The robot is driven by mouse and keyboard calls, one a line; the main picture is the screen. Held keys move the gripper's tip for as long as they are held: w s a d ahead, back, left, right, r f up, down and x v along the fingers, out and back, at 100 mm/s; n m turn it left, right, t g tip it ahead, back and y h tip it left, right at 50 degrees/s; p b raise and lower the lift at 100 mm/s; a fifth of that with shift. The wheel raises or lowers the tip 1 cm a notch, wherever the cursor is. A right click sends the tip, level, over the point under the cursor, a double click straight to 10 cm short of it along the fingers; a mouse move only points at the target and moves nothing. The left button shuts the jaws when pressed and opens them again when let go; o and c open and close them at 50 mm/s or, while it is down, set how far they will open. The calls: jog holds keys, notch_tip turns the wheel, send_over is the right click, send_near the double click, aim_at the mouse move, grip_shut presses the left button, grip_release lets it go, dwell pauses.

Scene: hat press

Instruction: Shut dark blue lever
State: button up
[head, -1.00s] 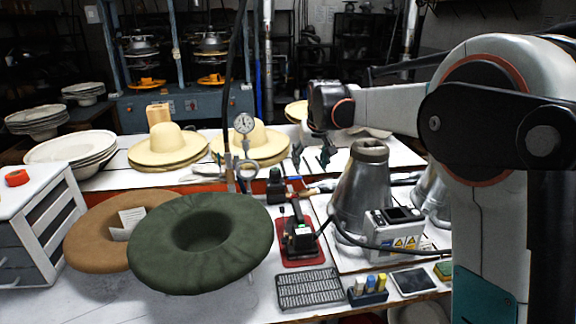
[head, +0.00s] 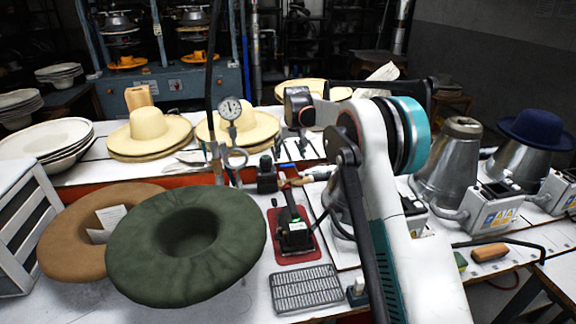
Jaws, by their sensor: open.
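A small blue lever (head: 288,166) sits on the pipe fittings at the back of the bench, beside a short red part, in the head view. It is small, and its exact angle is hard to tell. My gripper (head: 290,149) hangs from the arm just behind and above the lever in the picture. Its dark fingers are spread and hold nothing. I cannot tell how far they are from the lever in depth.
A dial gauge (head: 231,109) on a stand is left of my gripper. A green hat (head: 150,262) and a brown hat (head: 62,238) fill the front left. A black device on a red mat (head: 272,258) stands in front of the fittings. Metal cones are right.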

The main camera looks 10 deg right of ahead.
aim_at(288, 166)
jog(key=b+x, duration=0.2)
jog(key=x, duration=0.6)
jog(key=shift+w+f, duration=0.15)
jog(key=shift+f, duration=0.1)
jog(key=shift+c, duration=0.6)
jog(key=c, duration=1.2)
jog(key=shift+o, duration=0.2)
